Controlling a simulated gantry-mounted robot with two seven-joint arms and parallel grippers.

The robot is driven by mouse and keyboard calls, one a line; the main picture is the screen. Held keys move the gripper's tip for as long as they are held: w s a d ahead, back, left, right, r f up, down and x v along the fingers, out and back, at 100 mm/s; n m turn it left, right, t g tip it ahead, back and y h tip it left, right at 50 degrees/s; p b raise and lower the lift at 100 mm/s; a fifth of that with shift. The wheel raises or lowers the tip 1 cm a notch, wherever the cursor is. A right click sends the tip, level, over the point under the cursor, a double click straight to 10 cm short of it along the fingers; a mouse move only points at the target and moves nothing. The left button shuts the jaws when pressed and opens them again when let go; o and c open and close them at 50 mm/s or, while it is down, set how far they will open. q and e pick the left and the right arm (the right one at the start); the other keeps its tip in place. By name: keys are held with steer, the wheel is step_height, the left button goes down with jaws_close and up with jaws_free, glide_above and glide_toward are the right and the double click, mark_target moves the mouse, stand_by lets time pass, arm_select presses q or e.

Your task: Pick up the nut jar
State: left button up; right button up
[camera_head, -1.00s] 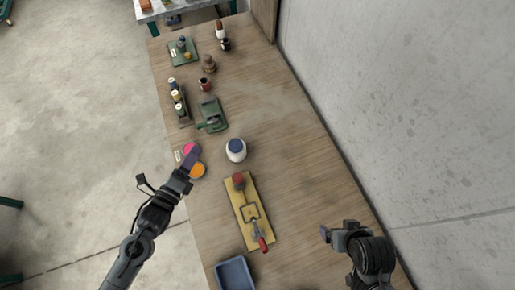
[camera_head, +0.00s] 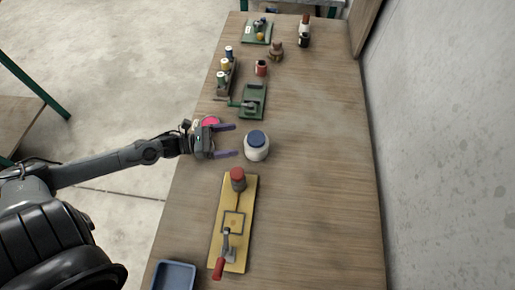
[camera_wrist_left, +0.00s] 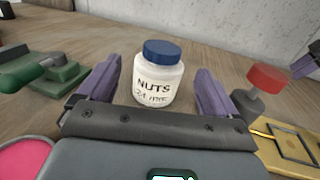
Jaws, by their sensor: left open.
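The nut jar (camera_head: 257,148) is white with a blue lid and stands upright on the wooden table. In the left wrist view the nut jar (camera_wrist_left: 157,80) shows a "NUTS" label and sits ahead of and between the two fingers. My left gripper (camera_head: 229,141) is open, with its purple fingers pointing right toward the jar. The fingertips are close to the jar's left side; whether they touch it I cannot tell. The left gripper also shows in the left wrist view (camera_wrist_left: 158,92), with nothing clamped.
A yellow board (camera_head: 218,238) with a red knob and red-handled clamp lies in front of the jar. A green device (camera_head: 253,101) stands behind it. A pink disc (camera_head: 211,121) is beside my left gripper. A blue tray (camera_head: 173,276) is at the front. The table's right side is clear.

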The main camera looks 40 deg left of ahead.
mark_target(256, 137)
arm_select(q)
steer(key=x, duration=0.3)
steer(key=shift+w+r, duration=0.1)
steer(key=shift+d+x, duration=0.2)
steer(key=shift+x, duration=2.8)
steer(key=shift+r, duration=0.15)
steer(key=shift+c, duration=0.4)
steer(key=c, duration=1.5)
